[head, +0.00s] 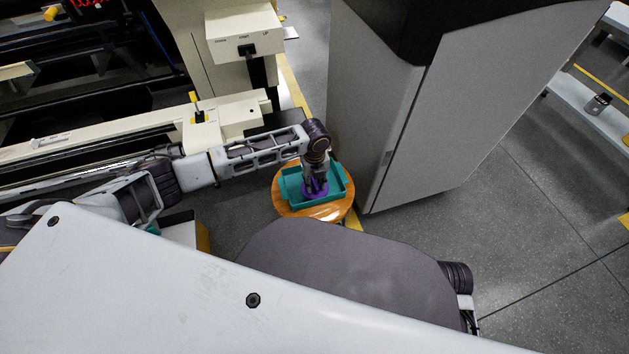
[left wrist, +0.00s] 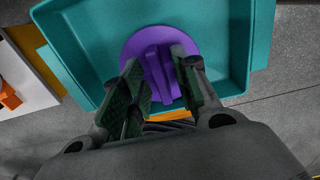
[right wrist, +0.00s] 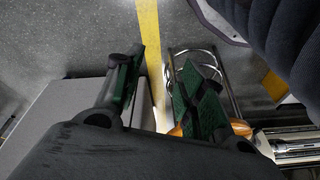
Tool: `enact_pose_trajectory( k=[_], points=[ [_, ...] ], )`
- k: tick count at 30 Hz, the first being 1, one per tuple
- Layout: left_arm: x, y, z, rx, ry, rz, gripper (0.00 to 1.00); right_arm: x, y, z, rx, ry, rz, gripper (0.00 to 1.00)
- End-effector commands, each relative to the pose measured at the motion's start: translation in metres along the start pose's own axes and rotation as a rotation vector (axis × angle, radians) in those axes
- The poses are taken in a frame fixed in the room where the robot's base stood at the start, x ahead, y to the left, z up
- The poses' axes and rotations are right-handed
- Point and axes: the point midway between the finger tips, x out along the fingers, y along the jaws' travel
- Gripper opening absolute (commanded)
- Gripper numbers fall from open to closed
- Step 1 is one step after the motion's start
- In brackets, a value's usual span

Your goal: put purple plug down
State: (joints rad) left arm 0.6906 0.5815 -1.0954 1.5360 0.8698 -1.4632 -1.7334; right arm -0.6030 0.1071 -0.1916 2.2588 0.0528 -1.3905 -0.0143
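The purple plug (left wrist: 160,62) is a round disc with a raised ridge on top. It rests flat on the floor of a teal tray (left wrist: 242,50), near one side wall. In the head view the plug (head: 315,189) shows below my left gripper (head: 314,183), inside the tray (head: 331,207). In the left wrist view my left gripper's (left wrist: 160,72) fingers stand on either side of the ridge, with a gap showing at the tips, so it looks open. My right gripper (right wrist: 163,58) is open and empty, away from the tray.
The tray sits on a round wooden stool top (head: 291,210). A tall grey cabinet (head: 430,125) stands close on its right. A cream machine (head: 235,110) with rails is on the left. Open floor (head: 505,220) lies to the right.

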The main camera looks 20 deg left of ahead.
Motion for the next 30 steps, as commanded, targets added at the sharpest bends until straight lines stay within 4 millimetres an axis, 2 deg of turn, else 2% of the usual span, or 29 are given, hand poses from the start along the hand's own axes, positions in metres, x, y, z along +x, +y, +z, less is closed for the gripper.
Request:
enact_pose_trajectory(
  k=[14, 19, 25, 30],
  points=[
    [-0.006, 0.0, 0.001, -0.001, -0.001, 0.0, 0.32, -0.004, 0.001, -0.008, -0.002, 0.015, 0.003, 0.4],
    [-0.022, 0.0, 0.001, 0.0, -0.002, -0.001, 0.32, -0.002, 0.002, -0.008, -0.002, 0.009, 0.006, 0.4],
    [-0.05, 0.0, 0.001, -0.001, -0.001, -0.001, 0.32, 0.013, 0.005, 0.005, 0.001, -0.032, 0.012, 0.4],
    [-0.075, -0.001, 0.001, 0.001, -0.001, -0.002, 0.32, 0.025, 0.008, 0.008, 0.004, -0.051, 0.018, 0.4]
  ],
)
